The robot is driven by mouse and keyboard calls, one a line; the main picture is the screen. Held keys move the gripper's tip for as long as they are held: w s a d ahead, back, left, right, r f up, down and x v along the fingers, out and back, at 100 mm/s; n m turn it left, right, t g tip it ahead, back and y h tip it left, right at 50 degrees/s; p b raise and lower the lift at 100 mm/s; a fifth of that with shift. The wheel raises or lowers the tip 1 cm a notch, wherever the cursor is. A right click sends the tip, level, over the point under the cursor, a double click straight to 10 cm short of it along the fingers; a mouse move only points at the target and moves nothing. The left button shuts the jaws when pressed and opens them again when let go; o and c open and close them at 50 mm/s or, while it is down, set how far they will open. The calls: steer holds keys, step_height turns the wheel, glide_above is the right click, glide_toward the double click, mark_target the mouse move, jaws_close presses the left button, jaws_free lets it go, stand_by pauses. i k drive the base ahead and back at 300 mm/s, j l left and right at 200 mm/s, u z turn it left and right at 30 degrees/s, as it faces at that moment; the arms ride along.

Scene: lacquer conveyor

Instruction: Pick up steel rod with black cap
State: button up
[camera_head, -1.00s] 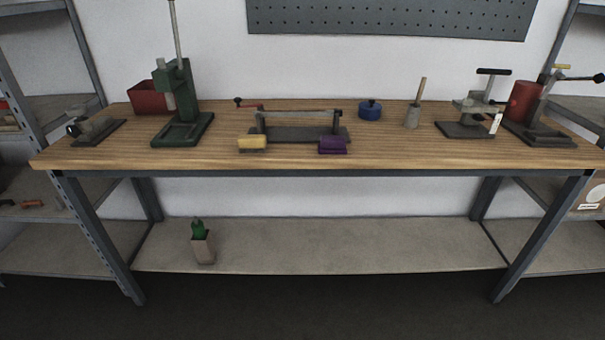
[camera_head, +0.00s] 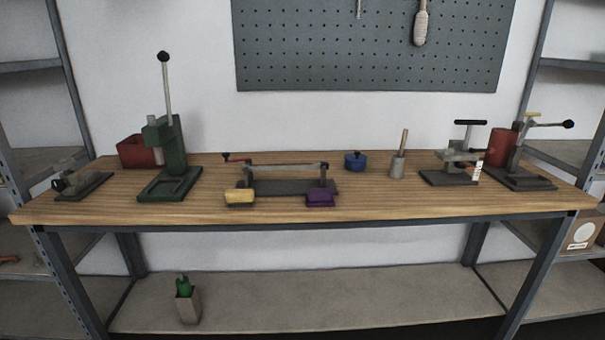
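A thin upright steel rod with a black ball on top (camera_head: 167,85) stands in the green press (camera_head: 173,160) at the left of the wooden workbench (camera_head: 275,208). On the right, a clamp (camera_head: 519,165) has a metal lever with a black round end (camera_head: 545,124). I cannot tell for sure which one the task names; the upright rod fits best. Both are fixed to or resting in their devices, with nothing holding them. My gripper is not in view.
The bench also holds a red bin (camera_head: 136,151), a roller frame (camera_head: 288,181), a yellow block (camera_head: 239,197), a purple block (camera_head: 320,199), a blue pot (camera_head: 355,161) and a grey vise (camera_head: 452,165). Shelving flanks both sides. The front bench strip is mostly clear.

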mark_target(297, 165)
steer(key=z, duration=1.4)
steer(key=u, duration=1.7)
steer(key=i+z, duration=0.25)
steer(key=i, duration=0.15)
steer(key=i+j+z, duration=0.25)
steer(key=i, duration=0.15)
steer(key=i+j+z, duration=0.25)
steer(key=i+l, duration=0.05)
steer(key=i, duration=0.05)
